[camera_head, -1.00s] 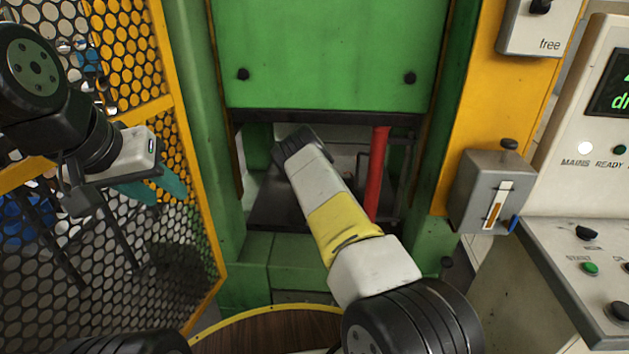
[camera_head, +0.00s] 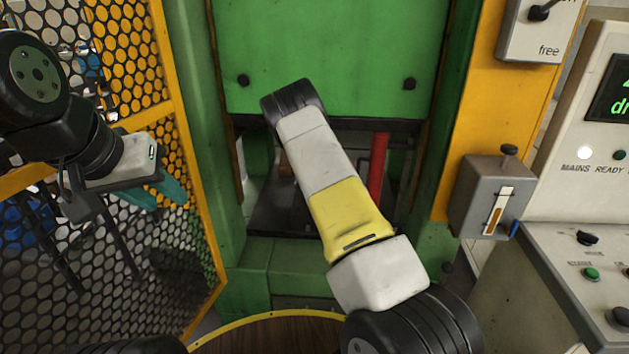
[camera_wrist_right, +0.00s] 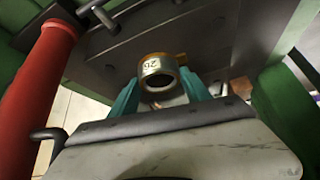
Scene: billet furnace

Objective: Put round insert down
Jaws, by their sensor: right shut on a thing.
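The round insert (camera_wrist_right: 160,76) is a short metal ring with a brass-coloured rim and a number on its side. It shows in the right wrist view between the teal fingers of my right gripper (camera_wrist_right: 161,92), which is shut on it. A dark plate lies behind the insert; I cannot tell whether they touch. In the head view my right forearm hides the right gripper and insert. My left gripper (camera_head: 163,190), with teal fingers, hangs at the left in front of the mesh fence; its fingers overlap, so its opening is unclear.
The green press frame (camera_head: 190,130) surrounds a low opening under a green panel (camera_head: 335,50). A red column (camera_head: 378,168) stands in the opening; it is left in the right wrist view (camera_wrist_right: 40,80). The mesh fence (camera_head: 100,240) is left, a control console (camera_head: 570,240) right.

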